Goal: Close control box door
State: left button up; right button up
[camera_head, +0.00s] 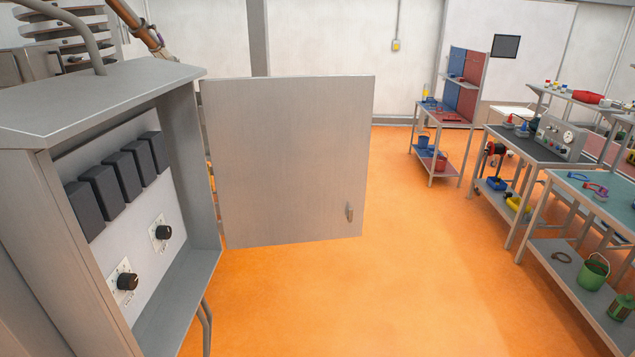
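The control box (110,85) is a grey metal cabinet filling the left side of the head view. Its front is open and shows a light inner panel with several dark blocks (123,176) and two black knobs (127,281). The control box door (285,160) is a flat grey panel hinged on the box's right side and swung wide open to the right. A small handle (349,212) sits near its lower right corner. Neither of my grippers shows in this view.
The orange floor (370,280) is clear in front of the door. Workbenches (545,152) with tools and buckets line the right side. A shelf unit with a blue and red back panel (465,80) stands farther back. Pipes rise behind the box.

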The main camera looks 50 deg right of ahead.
aim_at(290, 155)
jog(key=k, duration=1.2)
jog(key=z, duration=2.1)
jog(key=i, duration=5.65)
jog(key=u, duration=4.35)
